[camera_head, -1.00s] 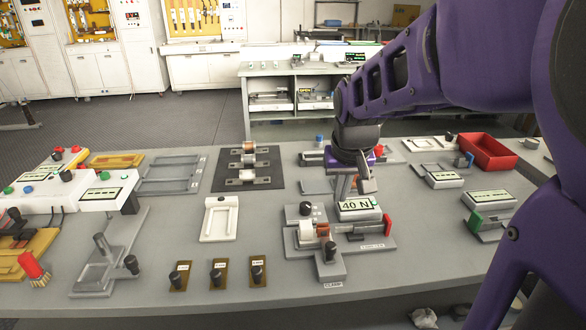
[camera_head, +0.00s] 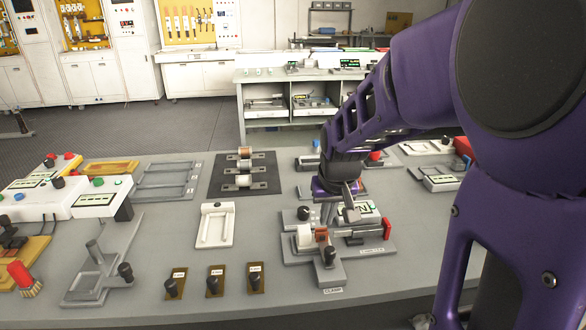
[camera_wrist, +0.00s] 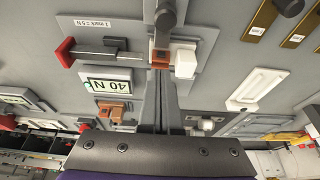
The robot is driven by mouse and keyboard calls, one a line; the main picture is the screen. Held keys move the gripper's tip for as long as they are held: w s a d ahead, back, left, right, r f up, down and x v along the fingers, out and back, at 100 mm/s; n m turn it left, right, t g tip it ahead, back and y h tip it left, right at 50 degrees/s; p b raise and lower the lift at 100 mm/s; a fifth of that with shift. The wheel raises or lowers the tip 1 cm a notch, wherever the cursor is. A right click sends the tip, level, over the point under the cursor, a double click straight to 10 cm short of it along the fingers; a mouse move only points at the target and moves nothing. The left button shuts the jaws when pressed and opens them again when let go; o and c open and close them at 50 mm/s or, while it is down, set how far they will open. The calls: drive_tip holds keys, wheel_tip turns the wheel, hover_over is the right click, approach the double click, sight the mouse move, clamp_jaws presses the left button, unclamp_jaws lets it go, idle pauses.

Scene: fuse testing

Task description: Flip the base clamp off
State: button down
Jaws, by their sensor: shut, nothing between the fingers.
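The clamp fixture (camera_head: 345,262) stands on the bench, right of centre in the head view, with a front plate labelled "CLAMP". A black knob (camera_head: 330,254) stands on its front part; a dark clamp lever (camera_wrist: 165,18) shows at the top of the wrist view. A white cylinder (camera_head: 304,236) with a copper-coloured block (camera_head: 321,234) sits behind the knob; the white part also shows in the wrist view (camera_wrist: 185,60). My gripper (camera_head: 350,214) is shut and empty, just above and behind the fixture.
A red handle (camera_head: 387,228) is on the fixture's right, beside the "40 N" display (camera_wrist: 108,85). A white tray (camera_head: 214,226) and several small brown switch plates (camera_head: 213,283) lie to the left. Bare bench lies between them and the fixture.

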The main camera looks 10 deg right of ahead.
sight(323, 232)
drive_tip(key=x, duration=0.3)
drive_tip(key=shift+f+b, duration=0.3)
drive_tip(key=shift+f, duration=0.1)
drive_tip(key=shift+s+r, duration=0.1)
drive_tip(key=shift+s, duration=1.8)
drive_tip(key=shift+s, duration=0.1)
